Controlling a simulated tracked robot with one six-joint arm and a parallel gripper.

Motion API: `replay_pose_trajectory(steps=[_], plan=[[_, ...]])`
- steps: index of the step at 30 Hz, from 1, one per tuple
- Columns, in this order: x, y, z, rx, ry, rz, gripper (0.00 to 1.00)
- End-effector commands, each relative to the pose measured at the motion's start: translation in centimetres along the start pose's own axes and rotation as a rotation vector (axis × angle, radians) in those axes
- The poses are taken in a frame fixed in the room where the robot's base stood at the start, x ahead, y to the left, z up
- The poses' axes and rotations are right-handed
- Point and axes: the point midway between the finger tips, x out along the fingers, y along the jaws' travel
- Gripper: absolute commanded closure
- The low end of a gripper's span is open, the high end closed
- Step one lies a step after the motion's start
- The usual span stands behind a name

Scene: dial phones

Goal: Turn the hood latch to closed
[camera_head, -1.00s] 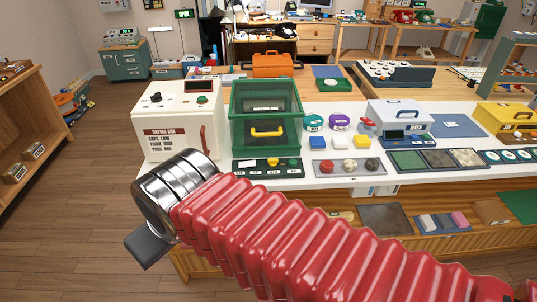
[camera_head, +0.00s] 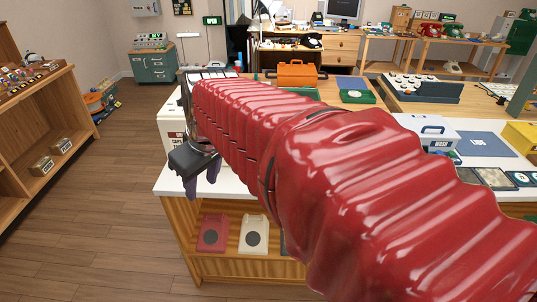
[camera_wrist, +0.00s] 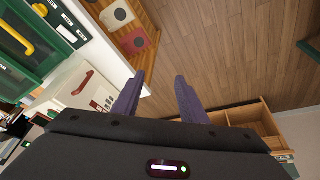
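The green-framed hood (camera_wrist: 38,52) is partly in the upper left of the wrist view, with a thick yellow handle (camera_wrist: 15,37) on its front. A dark green panel (camera_wrist: 66,22) with a yellow piece (camera_wrist: 40,10) lies in front of it; I cannot tell which yellow part is the latch or its setting. In the head view my red arm hides the hood. My gripper (camera_head: 202,180) hangs at the counter's left end, by the white drying box. In the wrist view its purple fingers (camera_wrist: 159,78) are apart with nothing between them.
The white drying box (camera_wrist: 80,88) with a red handle stands between my gripper and the hood. The white counter (camera_head: 235,185) has a lower shelf holding a red pad (camera_head: 212,233) and a white pad (camera_head: 253,235). Open wood floor (camera_head: 110,200) lies to the left.

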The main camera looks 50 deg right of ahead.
Motion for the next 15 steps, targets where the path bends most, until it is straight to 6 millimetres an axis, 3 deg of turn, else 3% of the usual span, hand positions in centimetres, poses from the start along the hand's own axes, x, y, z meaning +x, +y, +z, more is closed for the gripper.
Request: replay_pose_trajectory(steps=[7,15], plan=[[1.4,7.3,-2.2,-0.033,-0.036,-0.023,0.61],[3.4,16.0,-2.7,-0.077,-0.051,-0.059,0.61]])
